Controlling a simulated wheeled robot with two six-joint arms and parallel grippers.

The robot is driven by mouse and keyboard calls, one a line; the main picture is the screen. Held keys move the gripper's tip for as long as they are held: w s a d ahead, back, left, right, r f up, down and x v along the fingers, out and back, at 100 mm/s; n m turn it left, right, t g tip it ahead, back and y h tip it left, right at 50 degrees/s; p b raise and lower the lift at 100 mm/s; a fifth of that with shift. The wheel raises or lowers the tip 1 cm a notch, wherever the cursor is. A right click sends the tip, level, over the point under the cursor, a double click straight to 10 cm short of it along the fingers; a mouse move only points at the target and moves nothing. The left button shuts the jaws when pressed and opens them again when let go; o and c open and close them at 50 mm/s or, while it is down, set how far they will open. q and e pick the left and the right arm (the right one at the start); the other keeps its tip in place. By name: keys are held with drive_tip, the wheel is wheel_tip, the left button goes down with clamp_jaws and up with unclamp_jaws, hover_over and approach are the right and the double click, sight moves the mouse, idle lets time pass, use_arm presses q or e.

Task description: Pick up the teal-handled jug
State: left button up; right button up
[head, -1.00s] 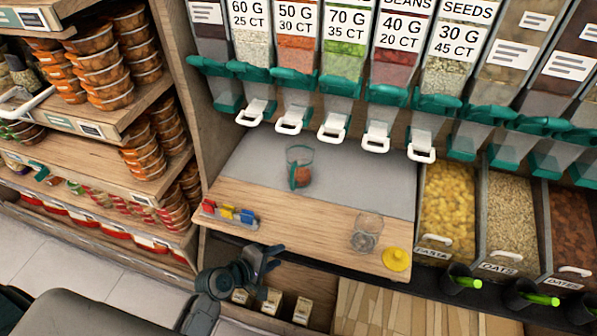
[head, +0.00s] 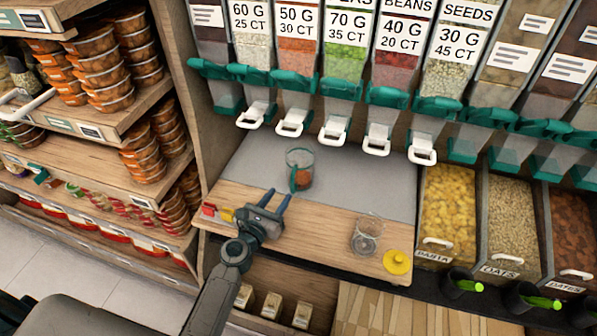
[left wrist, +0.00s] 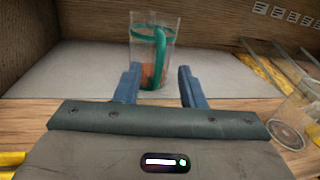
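The teal-handled jug (head: 299,169) is clear and stands upright on the grey panel of the counter, with something orange-red inside. In the left wrist view the jug (left wrist: 170,45) is straight ahead, its teal handle facing me. My left gripper (head: 278,200) is open and empty, its blue fingers pointing at the jug from the near side. In the left wrist view the gripper (left wrist: 158,85) has its fingertips apart, with the jug beyond and between them, and a gap seems to remain. My right gripper is not in view.
A clear empty jar (head: 367,236) and a yellow lid (head: 397,262) are on the wooden front strip, to the right. Small red and yellow items (head: 211,211) sit at the left, partly behind my gripper. Dispensers with white handles (head: 334,133) hang above the counter.

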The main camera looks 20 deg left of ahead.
sight(291, 181)
use_arm(q)
drive_tip(key=x, duration=0.8)
drive_tip(key=shift+w+d+f, duration=0.15)
drive_tip(key=shift+w+f, duration=0.05)
drive_tip(key=shift+w, duration=0.15)
clamp_jaws()
